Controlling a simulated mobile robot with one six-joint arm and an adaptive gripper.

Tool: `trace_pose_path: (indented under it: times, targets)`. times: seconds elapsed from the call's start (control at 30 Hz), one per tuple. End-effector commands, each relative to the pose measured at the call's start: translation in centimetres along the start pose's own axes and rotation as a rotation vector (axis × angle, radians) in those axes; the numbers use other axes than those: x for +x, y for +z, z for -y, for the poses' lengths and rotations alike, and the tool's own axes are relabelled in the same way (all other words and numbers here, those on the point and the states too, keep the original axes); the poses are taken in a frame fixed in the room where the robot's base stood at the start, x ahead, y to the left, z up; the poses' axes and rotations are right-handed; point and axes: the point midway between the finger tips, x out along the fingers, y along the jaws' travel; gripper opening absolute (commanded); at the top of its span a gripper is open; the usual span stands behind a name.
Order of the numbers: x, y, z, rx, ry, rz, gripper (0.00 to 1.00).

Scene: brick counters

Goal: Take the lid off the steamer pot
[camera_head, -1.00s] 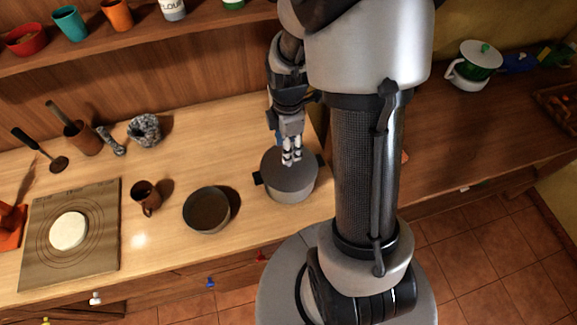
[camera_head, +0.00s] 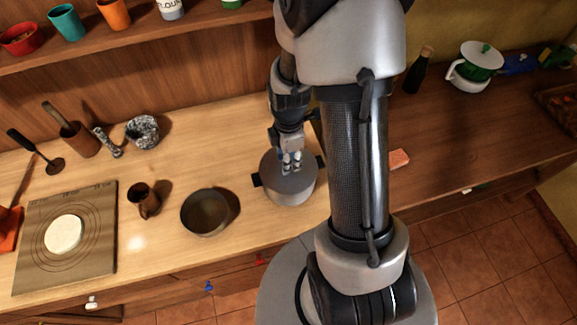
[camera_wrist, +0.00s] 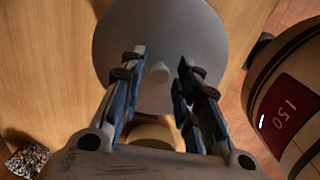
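The steamer pot (camera_head: 289,190) is a grey pot with side handles, standing on the wooden counter beside my arm column. Its grey round lid (camera_head: 301,182) is on it. In the wrist view the lid (camera_wrist: 205,45) fills the upper middle, with a small pale knob (camera_wrist: 160,72) at its centre. My gripper (camera_head: 291,168) points down over the lid. In the wrist view my gripper (camera_wrist: 160,75) is open, with one finger on each side of the knob and gaps between. Whether the fingertips touch the lid cannot be told.
An open dark pan (camera_head: 206,212) and a brown mug (camera_head: 144,200) stand left of the pot. A board with dough (camera_head: 100,262) lies further left. A mortar (camera_head: 142,132) stands behind. A white-green pot (camera_head: 470,72) is on the right counter.

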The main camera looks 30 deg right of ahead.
Motion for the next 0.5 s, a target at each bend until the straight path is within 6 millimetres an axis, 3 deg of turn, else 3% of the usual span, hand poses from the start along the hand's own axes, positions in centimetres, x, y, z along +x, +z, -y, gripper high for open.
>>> trace_pose_path:
  times: [0.4,0.5]
  targets:
    - [-0.02,0.00,-0.01,0.000,0.000,0.000,0.00]
    - [-0.02,0.00,-0.01,0.000,0.000,0.000,0.00]
